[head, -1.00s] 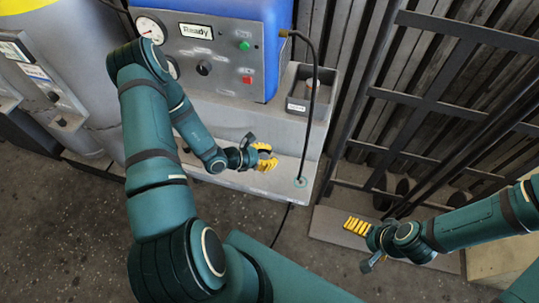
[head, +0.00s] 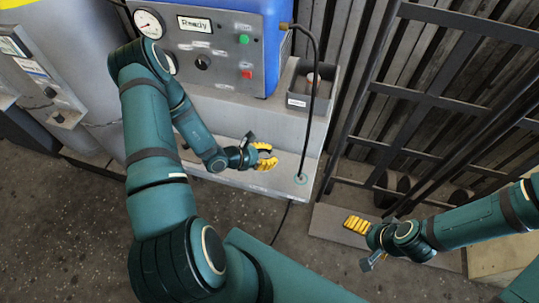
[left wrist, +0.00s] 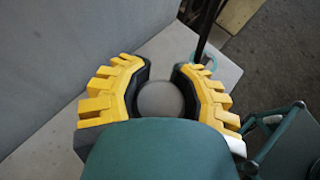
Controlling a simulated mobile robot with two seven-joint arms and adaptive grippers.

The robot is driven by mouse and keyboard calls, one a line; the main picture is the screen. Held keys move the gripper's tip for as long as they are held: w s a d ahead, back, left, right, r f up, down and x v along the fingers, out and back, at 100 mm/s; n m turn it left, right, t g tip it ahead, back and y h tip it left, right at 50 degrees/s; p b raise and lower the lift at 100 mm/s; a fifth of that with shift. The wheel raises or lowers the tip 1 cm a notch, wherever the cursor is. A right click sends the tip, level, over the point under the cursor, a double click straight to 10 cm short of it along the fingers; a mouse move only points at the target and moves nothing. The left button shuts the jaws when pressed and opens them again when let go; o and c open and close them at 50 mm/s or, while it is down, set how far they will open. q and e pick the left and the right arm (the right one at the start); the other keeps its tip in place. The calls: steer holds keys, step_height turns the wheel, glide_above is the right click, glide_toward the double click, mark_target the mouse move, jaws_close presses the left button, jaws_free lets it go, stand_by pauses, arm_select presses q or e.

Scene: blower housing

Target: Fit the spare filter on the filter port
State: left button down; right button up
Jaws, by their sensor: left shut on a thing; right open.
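My left gripper (head: 266,158) is over the pale ledge at the front of the blue machine. In the left wrist view its yellow fingers (left wrist: 160,82) are closed around a round grey part (left wrist: 160,99), seen end-on. I cannot tell whether this part is a filter or is fixed to the ledge. A small reddish cylinder with a pale top (head: 314,80) stands in the grey bin (head: 297,103) at the machine's right; it may be the spare filter. My right gripper (head: 357,226) is open and empty, low at the right. I cannot make out the filter port for certain.
A black hose (head: 315,100) runs from the blue machine (head: 273,50) down to a teal ring (head: 300,179) on the ledge (head: 290,158), close right of my left gripper. A dark metal rack (head: 420,100) stands at the right. Floor in front is open.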

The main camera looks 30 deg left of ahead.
arm_select(q)
steer(key=shift+f+b, duration=0.4)
steer(key=shift+f, duration=0.2)
steer(key=c, duration=0.5)
jaws_free()
steer(key=shift+c, duration=0.2)
steer(key=v, duration=1.2)
